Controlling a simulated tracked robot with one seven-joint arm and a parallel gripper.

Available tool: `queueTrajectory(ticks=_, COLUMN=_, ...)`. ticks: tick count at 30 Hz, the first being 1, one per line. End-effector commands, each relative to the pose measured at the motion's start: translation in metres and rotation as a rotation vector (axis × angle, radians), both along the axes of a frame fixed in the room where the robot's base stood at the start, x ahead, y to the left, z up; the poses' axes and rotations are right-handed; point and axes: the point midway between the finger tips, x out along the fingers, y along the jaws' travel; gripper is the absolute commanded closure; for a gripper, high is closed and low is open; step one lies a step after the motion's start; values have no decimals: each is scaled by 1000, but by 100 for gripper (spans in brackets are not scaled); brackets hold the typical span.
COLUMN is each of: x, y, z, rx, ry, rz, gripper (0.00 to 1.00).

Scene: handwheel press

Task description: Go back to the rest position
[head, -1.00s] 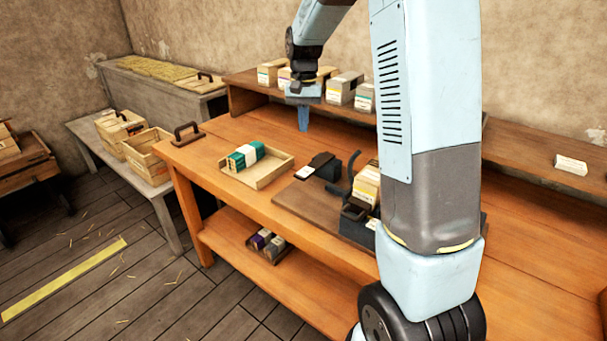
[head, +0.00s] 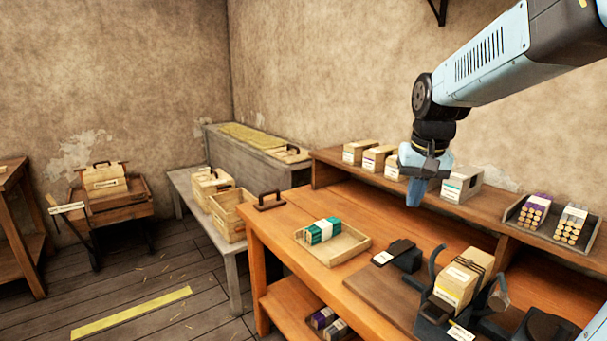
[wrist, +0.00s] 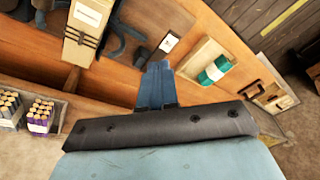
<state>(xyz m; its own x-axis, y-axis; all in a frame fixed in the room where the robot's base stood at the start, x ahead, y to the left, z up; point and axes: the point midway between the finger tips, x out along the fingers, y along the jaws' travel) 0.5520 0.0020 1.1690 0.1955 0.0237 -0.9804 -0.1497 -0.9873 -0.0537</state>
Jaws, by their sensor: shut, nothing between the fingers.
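My gripper (head: 414,194) hangs at the end of my raised arm, fingers pointing down, in front of the back shelf and above the orange workbench (head: 285,235). Its blue fingers are together with nothing between them. It also shows in the wrist view (wrist: 157,70), above the bench and apart from everything. The press (head: 440,325), at the front right of the bench, holds an upright box with dark straps (head: 458,285). That box also shows at the top left of the wrist view (wrist: 90,30).
A wooden tray (head: 352,246) with a green bundle (head: 322,230) lies on the bench's left part. Several boxes (head: 361,150) and a dark tray of rolls (head: 552,222) line the back shelf. Wooden crates (head: 228,212) stand on a grey side bench to the left.

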Motion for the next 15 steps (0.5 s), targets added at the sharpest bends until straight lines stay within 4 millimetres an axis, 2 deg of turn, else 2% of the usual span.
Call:
queueTrajectory(ticks=1, x=-13, y=0, z=5, rx=-2, ry=-22, rz=8, gripper=100)
queueTrajectory(ticks=6, x=-52, y=0, z=14, rx=-16, ry=-92, rz=43, gripper=100)
queueTrajectory(ticks=15, x=-117, y=-1, z=16, rx=-48, ry=-211, rz=100, gripper=100)
